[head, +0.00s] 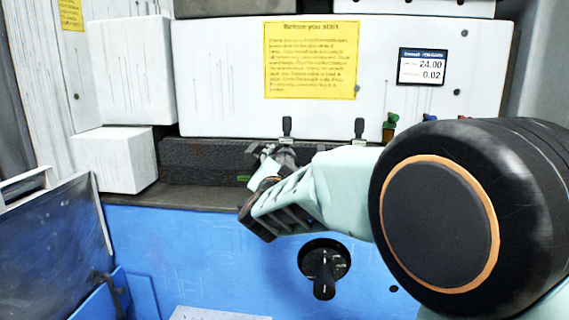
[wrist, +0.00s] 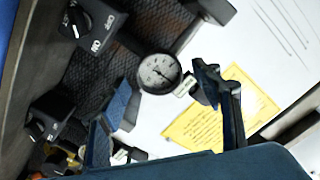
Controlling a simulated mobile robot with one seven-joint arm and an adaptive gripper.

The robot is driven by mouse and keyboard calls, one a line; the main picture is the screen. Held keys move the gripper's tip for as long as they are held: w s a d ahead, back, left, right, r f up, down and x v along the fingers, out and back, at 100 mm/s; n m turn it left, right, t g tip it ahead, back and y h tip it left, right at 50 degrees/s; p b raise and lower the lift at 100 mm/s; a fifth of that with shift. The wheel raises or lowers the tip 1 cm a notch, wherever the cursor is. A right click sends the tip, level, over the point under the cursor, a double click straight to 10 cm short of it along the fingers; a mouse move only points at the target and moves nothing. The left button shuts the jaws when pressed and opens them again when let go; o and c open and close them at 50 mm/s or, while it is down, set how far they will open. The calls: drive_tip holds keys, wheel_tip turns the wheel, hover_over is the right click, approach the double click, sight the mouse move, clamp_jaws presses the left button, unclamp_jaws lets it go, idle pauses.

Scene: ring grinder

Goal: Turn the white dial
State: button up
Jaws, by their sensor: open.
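A small round dial (wrist: 159,72) with a white face, dark marks and a black rim shows in the wrist view, close to the dark textured surface. In that view it appears between the two fingers of my gripper (wrist: 161,82), which are spread apart with nothing held. I cannot tell whether either finger touches the dial. In the head view my gripper (head: 267,173) is in front of the dark ledge below the white panel, and I cannot make the dial out behind it.
Two black switch knobs (wrist: 77,20) (wrist: 40,128) flank the dial's left side in the wrist view. A yellow notice (head: 311,60) and a small display (head: 422,67) are on the white panel. A black handle (head: 323,272) sticks out of the blue front below.

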drive_tip(key=shift+s, duration=0.1)
drive_tip(key=s, duration=1.1)
drive_tip(key=shift+s+a, duration=0.2)
drive_tip(key=shift+s, duration=0.2)
drive_tip(key=shift+d, duration=0.1)
